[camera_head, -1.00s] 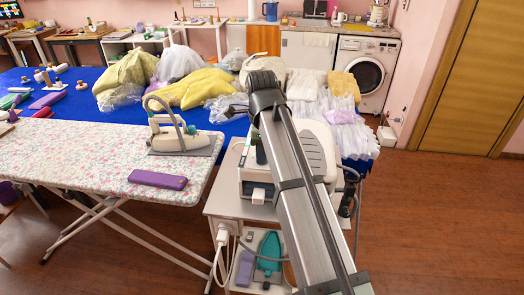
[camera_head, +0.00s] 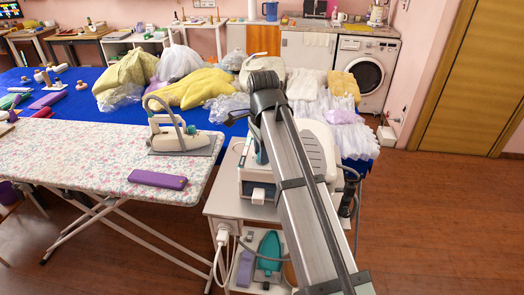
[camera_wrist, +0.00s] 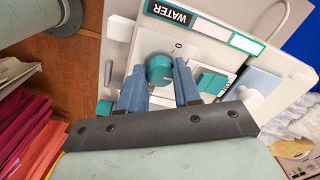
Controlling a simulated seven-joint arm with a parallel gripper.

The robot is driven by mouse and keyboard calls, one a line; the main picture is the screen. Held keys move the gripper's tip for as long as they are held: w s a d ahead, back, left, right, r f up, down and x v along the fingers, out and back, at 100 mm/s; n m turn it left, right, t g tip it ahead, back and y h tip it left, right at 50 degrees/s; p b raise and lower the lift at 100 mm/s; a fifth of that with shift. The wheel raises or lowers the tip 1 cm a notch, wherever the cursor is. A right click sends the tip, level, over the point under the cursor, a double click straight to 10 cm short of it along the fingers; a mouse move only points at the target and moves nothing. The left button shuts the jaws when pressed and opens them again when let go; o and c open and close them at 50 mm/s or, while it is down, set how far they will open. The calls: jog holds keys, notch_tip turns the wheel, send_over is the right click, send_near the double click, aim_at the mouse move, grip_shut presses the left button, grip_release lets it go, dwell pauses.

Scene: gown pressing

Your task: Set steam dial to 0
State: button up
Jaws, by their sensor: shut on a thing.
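The steam dial (camera_wrist: 159,69) is a round teal knob on the white front panel of the steam station, seen in the wrist view. My gripper (camera_wrist: 160,72) has its two blue fingers on either side of the dial and is shut on it. A small "0" mark shows on the panel just above and right of the dial. The dial's pointer cannot be made out. In the head view the steam station (camera_head: 259,194) stands on a white cart, and my arm hides the dial and the fingers.
Left of the cart (camera_head: 222,204) is a floral ironing board (camera_head: 80,160) with an iron (camera_head: 180,140) and a purple case (camera_head: 158,180). Cables hang around the cart.

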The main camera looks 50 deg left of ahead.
jog(key=n, duration=0.6)
jog(key=shift+n, duration=0.3)
jog(key=n, duration=0.6)
jog(key=shift+w, duration=0.1)
dwell(0.3)
jog(key=o, duration=1.1)
jog(key=shift+c, duration=0.2)
jog(key=shift+r, duration=0.15)
jog(key=shift+w+d+r, duration=0.1)
jog(key=shift+r, duration=3.55)
